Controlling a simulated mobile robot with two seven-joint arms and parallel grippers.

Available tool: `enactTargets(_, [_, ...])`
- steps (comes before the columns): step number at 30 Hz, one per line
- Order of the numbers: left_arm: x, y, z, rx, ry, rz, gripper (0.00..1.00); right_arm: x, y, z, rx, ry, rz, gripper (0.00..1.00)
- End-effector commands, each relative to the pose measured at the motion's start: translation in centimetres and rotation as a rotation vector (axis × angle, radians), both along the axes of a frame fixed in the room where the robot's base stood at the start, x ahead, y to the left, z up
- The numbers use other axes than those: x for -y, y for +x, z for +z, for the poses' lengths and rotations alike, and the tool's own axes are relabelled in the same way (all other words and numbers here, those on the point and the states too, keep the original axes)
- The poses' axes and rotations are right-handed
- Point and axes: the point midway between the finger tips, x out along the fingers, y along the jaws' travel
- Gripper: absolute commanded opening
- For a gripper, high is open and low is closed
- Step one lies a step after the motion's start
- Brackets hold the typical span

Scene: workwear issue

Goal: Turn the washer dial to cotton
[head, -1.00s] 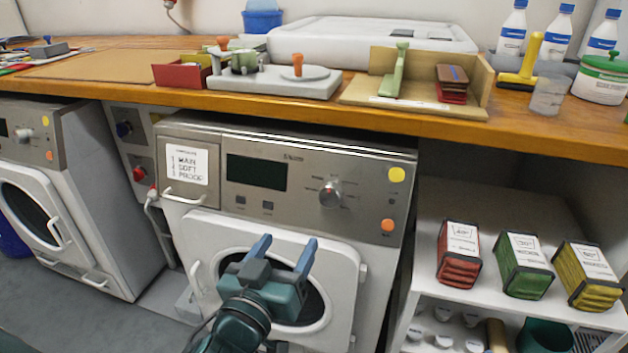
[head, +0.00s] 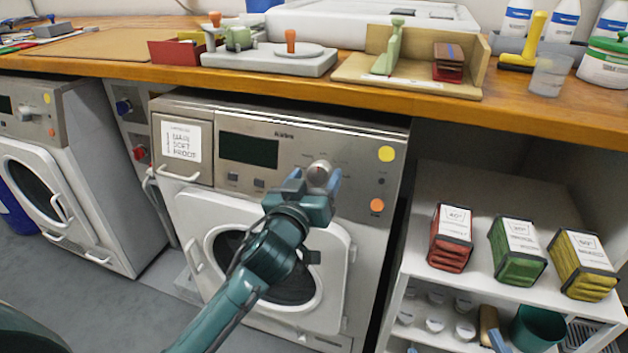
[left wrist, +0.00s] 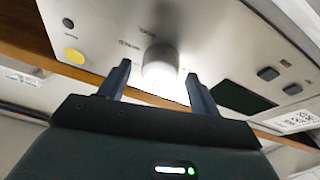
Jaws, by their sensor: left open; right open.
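The washer dial (head: 320,172) is a round silver knob on the metal control panel (head: 292,150) of the middle washer. It also shows in the left wrist view (left wrist: 160,62), brightly lit, with small labels around it that I cannot read. My left gripper (head: 318,182) is open just in front of the dial, its fingers to either side of the knob in the picture. In the left wrist view my left gripper (left wrist: 160,85) has its fingers apart with the dial between and beyond their tips; I cannot tell whether they touch it. My right gripper is not in view.
The panel has a dark display (head: 249,149), a yellow disc (head: 387,154) and an orange disc (head: 377,205). A wooden counter (head: 240,84) overhangs the washer. A white shelf (head: 440,180) with red, green and yellow bundles stands at right. Another washer (head: 85,150) stands at left.

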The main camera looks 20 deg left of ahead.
Motion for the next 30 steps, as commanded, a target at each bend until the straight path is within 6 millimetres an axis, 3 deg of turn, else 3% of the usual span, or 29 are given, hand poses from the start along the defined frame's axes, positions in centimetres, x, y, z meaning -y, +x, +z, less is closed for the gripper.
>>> enactTargets(7, [0.01,0.06,0.02,0.000,0.000,0.000,0.63,-0.08,-0.02,-0.08,0.000,0.000,0.003,0.93])
enactTargets(23, [0.02,0.03,0.01,0.000,0.000,-0.001,0.20,-0.13,-0.05,-0.14,-0.003,0.001,0.005,0.93])
enactTargets(30, [0.01,0.02,0.14,0.001,0.018,-0.007,0.19,-0.10,-0.03,0.10,-0.014,0.002,0.003,0.93])
